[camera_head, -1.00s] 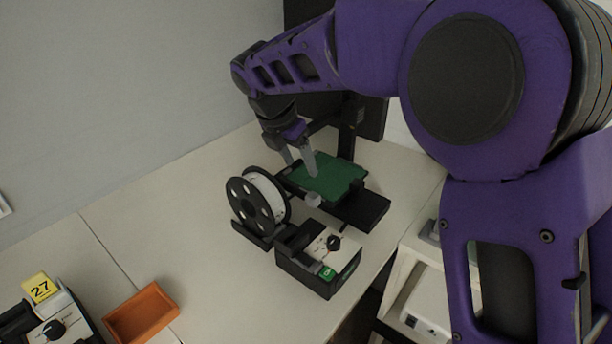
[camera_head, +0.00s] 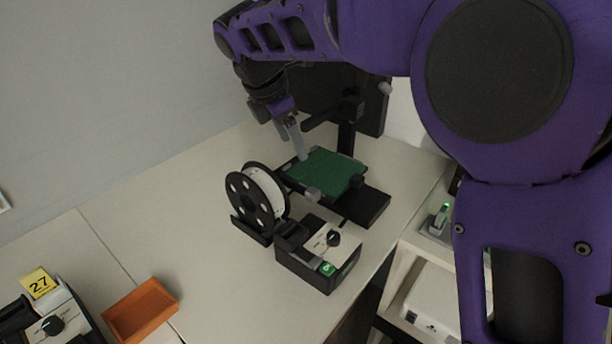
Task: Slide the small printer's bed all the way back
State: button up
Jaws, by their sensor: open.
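The small printer stands on the white worktop, with a black base (camera_head: 368,208), an upright black column (camera_head: 346,132) and a green bed (camera_head: 325,172). The bed lies over the base, and a strip of the base shows in front of it. My gripper (camera_head: 297,155) is open and empty, above the bed's back left edge. One grey finger shows clearly and points down; the other is mostly hidden. I cannot tell whether the fingertip touches the bed.
A white filament spool (camera_head: 262,193) in a black holder stands left of the bed. A control box (camera_head: 319,258) with a knob sits in front.

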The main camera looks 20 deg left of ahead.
jog(key=m+b, duration=0.2)
jog(key=m, duration=0.6)
jog(key=m+b, duration=0.7)
jog(key=m, duration=1.7)
send_near(313, 190)
jog(key=x, duration=0.8)
jog(key=shift+f, duration=0.2)
grip_shut()
